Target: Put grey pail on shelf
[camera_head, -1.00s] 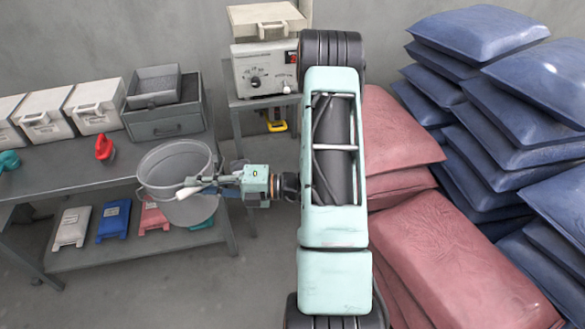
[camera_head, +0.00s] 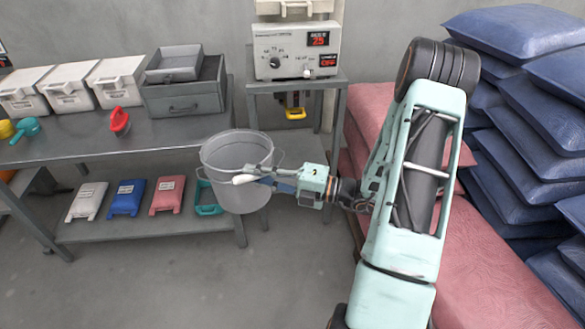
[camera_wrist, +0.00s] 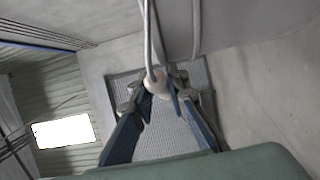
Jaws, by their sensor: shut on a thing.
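The grey pail (camera_head: 240,185) hangs roughly upright in front of the table's right end, in the head view. My gripper (camera_head: 262,178) comes in from the right and is shut on the pail's wire handle at its pale grip. The wrist view shows my gripper's two fingers (camera_wrist: 160,95) closed around the pale grip (camera_wrist: 156,82), with the wire handle rising from it. The grey table (camera_head: 180,135) has a lower shelf (camera_head: 150,230) close to the floor. The pail hides part of this shelf's right end.
The lower shelf bears a white (camera_head: 88,200), a blue (camera_head: 127,198) and a pink case (camera_head: 167,196), plus a teal item (camera_head: 207,198). Grey drawers (camera_head: 185,95) stand on the table. A stand (camera_head: 300,84) holds a dial instrument (camera_head: 293,48). Sacks (camera_head: 520,100) fill the right side.

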